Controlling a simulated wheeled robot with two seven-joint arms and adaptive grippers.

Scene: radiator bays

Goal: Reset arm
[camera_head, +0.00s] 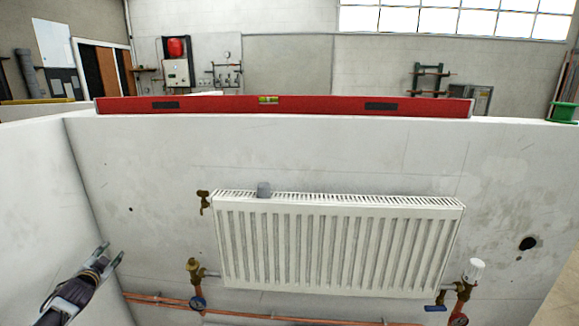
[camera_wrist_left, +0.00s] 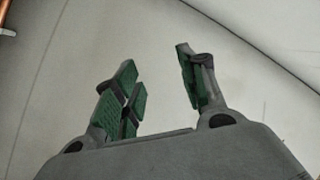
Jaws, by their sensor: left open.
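My left gripper (camera_head: 110,256) is at the lower left of the head view, in front of the white bay wall. It is open, with nothing between its fingers. In the left wrist view its two green-padded fingers (camera_wrist_left: 158,88) stand apart over a pale, bare surface. My right gripper is in neither view. A white panel radiator (camera_head: 335,245) hangs on the wall to the right of the left gripper, well apart from it.
A brass valve (camera_head: 193,270) and copper pipes (camera_head: 160,299) lie just right of the left gripper. A white-capped valve (camera_head: 473,270) is at the radiator's right. A red spirit level (camera_head: 285,106) lies along the wall top.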

